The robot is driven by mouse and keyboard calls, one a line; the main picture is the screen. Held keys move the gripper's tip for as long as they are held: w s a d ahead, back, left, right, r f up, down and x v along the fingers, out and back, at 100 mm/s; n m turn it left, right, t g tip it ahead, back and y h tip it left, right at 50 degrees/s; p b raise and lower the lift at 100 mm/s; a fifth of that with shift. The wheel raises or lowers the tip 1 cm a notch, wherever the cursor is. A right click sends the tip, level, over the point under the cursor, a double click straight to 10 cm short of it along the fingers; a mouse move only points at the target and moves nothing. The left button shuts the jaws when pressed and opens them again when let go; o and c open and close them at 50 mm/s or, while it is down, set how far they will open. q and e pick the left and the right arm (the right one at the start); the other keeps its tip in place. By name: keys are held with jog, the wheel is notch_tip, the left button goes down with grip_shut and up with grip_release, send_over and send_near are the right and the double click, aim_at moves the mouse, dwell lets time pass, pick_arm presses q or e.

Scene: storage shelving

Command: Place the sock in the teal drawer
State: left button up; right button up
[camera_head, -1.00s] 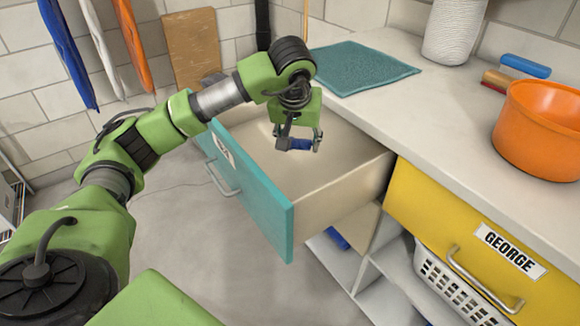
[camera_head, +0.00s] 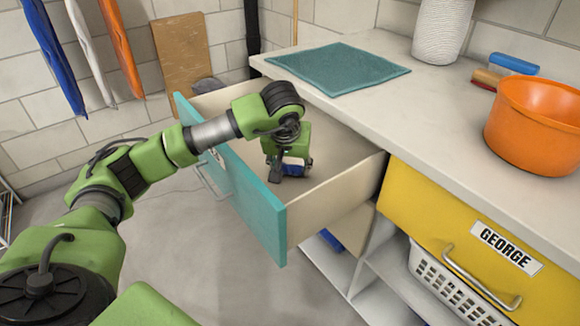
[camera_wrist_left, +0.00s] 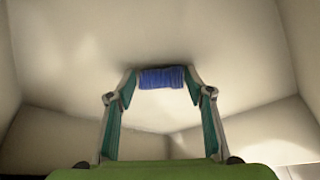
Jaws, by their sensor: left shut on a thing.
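The teal drawer (camera_head: 262,216) is pulled open below the counter. My left gripper (camera_head: 289,172) is inside the open drawer, low and pointing down. It is shut on a blue sock (camera_head: 294,162), which shows as a small blue roll between the fingers. In the left wrist view, the sock (camera_wrist_left: 162,78) sits between the two fingertips of the gripper (camera_wrist_left: 162,80), with the drawer's pale bottom and walls around it. I cannot tell whether the sock touches the drawer bottom. My right gripper is not in view.
A yellow drawer (camera_head: 420,210) labelled GEORGE is shut at the right. An orange pot (camera_head: 535,125), a teal cloth (camera_head: 338,68) and a white ribbed container (camera_head: 442,32) are on the counter (camera_head: 420,110). A white basket (camera_head: 445,285) stands below.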

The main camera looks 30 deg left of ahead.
pick_arm(q)
jog(key=o, duration=0.9)
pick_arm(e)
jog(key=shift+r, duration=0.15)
pick_arm(q)
jog(key=shift+r, duration=0.1)
jog(key=shift+r, duration=0.3)
jog(key=p+v, duration=0.2)
jog(key=v, duration=0.9)
jog(key=shift+s+d+r, duration=0.1)
jog(key=shift+s+r, duration=0.15)
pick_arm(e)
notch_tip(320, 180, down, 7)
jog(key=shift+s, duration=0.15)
